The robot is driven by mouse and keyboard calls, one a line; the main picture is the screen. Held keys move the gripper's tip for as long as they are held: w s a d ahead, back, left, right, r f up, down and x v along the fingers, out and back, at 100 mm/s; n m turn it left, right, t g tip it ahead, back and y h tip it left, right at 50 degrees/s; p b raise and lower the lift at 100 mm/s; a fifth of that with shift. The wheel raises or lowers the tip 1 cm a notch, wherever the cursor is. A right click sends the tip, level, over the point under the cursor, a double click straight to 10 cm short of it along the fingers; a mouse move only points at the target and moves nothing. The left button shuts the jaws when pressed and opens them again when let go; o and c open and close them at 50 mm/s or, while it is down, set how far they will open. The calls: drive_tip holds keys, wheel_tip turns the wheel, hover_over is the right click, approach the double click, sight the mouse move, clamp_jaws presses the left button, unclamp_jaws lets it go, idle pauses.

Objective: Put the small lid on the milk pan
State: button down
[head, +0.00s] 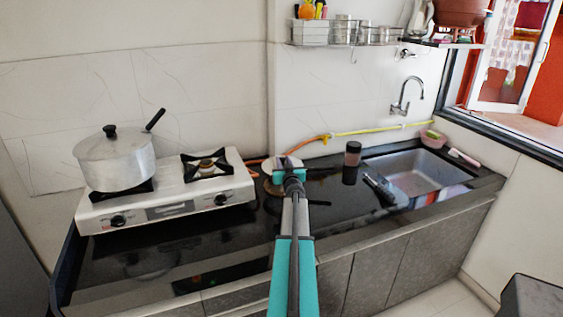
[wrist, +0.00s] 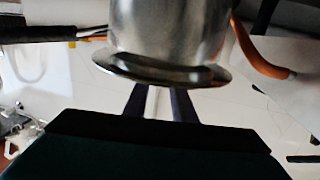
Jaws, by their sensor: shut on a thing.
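My gripper (head: 290,172) is low over the counter, right of the stove. In the wrist view, which looks upside down, its two dark fingers (wrist: 160,102) are close together beside the flared rim of a shiny metal vessel, which I take for the milk pan (wrist: 168,35). The rim hides the fingertips. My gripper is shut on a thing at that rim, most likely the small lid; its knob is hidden. A pale round edge (head: 269,166) shows just left of my gripper in the head view. Whether the lid touches the pan cannot be told.
A lidded pot (head: 117,160) with a dark handle sits on the stove's left burner (head: 165,195). A dark jar (head: 352,154) stands right of my gripper, before the sink (head: 415,175). An orange hose (wrist: 262,62) runs close by the pan.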

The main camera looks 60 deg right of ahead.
drive_tip(key=shift+f, duration=0.8)
idle(1.4)
drive_tip(key=c, duration=1.4)
unclamp_jaws()
drive_tip(key=shift+f, duration=0.1)
drive_tip(key=shift+b+v, duration=0.3)
drive_tip(key=shift+v, duration=0.55)
drive_tip(key=shift+b+v, duration=0.45)
drive_tip(key=shift+v, duration=5.65)
drive_tip(key=shift+r, duration=0.25)
drive_tip(key=shift+s, duration=0.1)
